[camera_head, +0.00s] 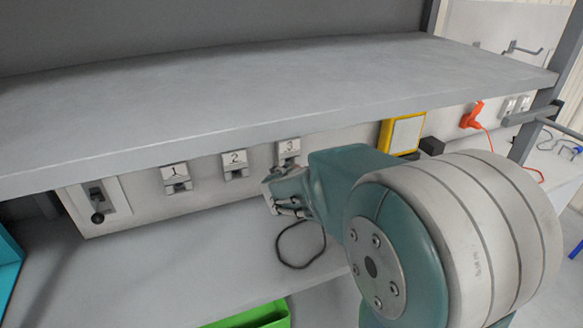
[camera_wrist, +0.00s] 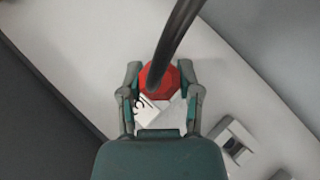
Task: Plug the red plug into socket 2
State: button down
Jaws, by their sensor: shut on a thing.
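The red plug (camera_wrist: 172,82) is between the fingers of my gripper (camera_wrist: 160,78) in the wrist view, with a dark cable running up from it. My gripper is shut on it. In the head view my gripper (camera_head: 272,190) is at the panel, just below socket 3 (camera_head: 289,150) and to the right of socket 2 (camera_head: 235,165). The plug is hidden there. A white label (camera_wrist: 147,113) with a partly covered digit shows behind the plug in the wrist view. I cannot tell whether the plug touches the panel.
Socket 1 (camera_head: 175,178) and a black lever (camera_head: 97,205) are to the left. A grey shelf (camera_head: 250,85) overhangs the sockets. A dark cable loop (camera_head: 282,250) lies below my gripper. A green bin (camera_head: 250,316) is in front. An orange plug (camera_head: 472,115) is at right.

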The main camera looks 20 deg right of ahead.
jog(key=shift+s, duration=0.4)
dwell(0.3)
dwell(0.5)
